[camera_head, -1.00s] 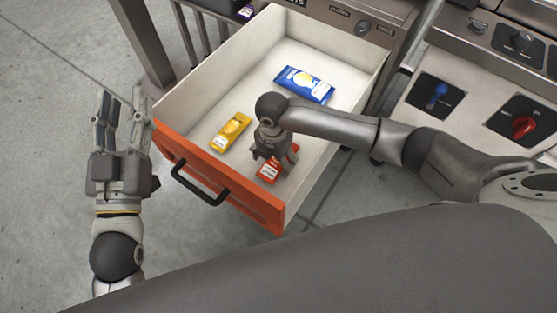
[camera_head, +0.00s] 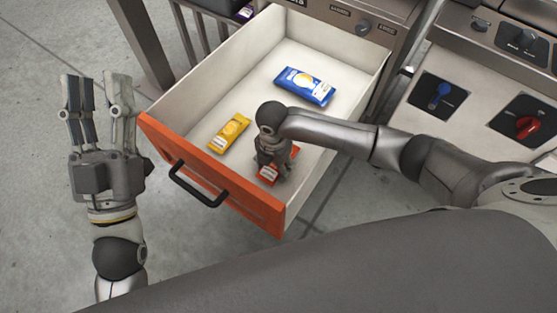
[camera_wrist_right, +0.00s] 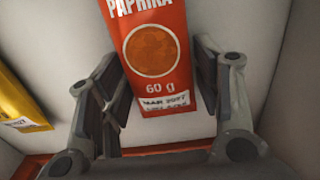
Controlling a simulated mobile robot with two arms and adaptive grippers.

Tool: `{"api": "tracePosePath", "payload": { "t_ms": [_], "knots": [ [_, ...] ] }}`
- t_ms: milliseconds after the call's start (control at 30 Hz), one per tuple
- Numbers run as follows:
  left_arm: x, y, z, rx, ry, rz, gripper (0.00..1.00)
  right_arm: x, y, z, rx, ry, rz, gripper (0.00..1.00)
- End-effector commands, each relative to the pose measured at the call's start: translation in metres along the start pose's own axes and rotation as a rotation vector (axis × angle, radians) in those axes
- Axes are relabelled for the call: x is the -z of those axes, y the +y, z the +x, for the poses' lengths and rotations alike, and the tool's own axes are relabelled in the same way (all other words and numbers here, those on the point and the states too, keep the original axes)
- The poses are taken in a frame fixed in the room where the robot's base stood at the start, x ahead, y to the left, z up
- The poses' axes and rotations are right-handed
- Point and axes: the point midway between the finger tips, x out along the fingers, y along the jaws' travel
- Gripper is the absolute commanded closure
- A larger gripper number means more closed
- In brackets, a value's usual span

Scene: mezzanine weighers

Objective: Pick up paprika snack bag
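The paprika snack bag (camera_wrist_right: 152,50) is red-orange with an orange disc and "60 g". It lies in the open drawer near the orange front; in the head view (camera_head: 268,175) my right gripper covers most of it. My right gripper (camera_head: 274,172) points down over the bag. In the right wrist view its fingers stand apart, one on each side of the bag; I cannot tell whether they touch it. My left gripper (camera_head: 97,90) is open and empty, outside the drawer at the left.
The drawer (camera_head: 225,86) has pale walls and an orange front with a black handle (camera_head: 199,185). A yellow bag (camera_head: 229,133) and a blue bag (camera_head: 305,86) lie inside. The yellow bag's edge shows in the right wrist view (camera_wrist_right: 18,105). A panel with knobs (camera_head: 470,105) stands right.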

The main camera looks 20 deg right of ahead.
Motion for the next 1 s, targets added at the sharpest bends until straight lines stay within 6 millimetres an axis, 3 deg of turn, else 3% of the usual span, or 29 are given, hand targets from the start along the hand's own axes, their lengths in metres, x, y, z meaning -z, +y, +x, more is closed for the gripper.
{"api": "tracePosePath", "payload": {
  "t_ms": [200, 600, 767, 1000],
  "knots": [
    [0.0, 0.0, 0.0, 0.0, -0.001, 0.0, 0.6, 0.0, 0.0, 0.0, 0.0, 0.0, 0.0, 0.71],
    [-0.004, 0.0, 0.001, 0.001, -0.028, 0.001, 0.6, 0.0, 0.0, -0.005, -0.001, 0.0, 0.0, 0.71],
    [-0.023, -0.003, -0.001, 0.006, -0.134, 0.005, 0.6, 0.0, 0.0, -0.014, -0.001, 0.0, 0.0, 0.71],
    [-0.067, -0.01, -0.014, 0.019, -0.398, 0.015, 0.6, -0.001, 0.001, -0.04, -0.002, -0.001, 0.0, 0.71]
  ]
}}
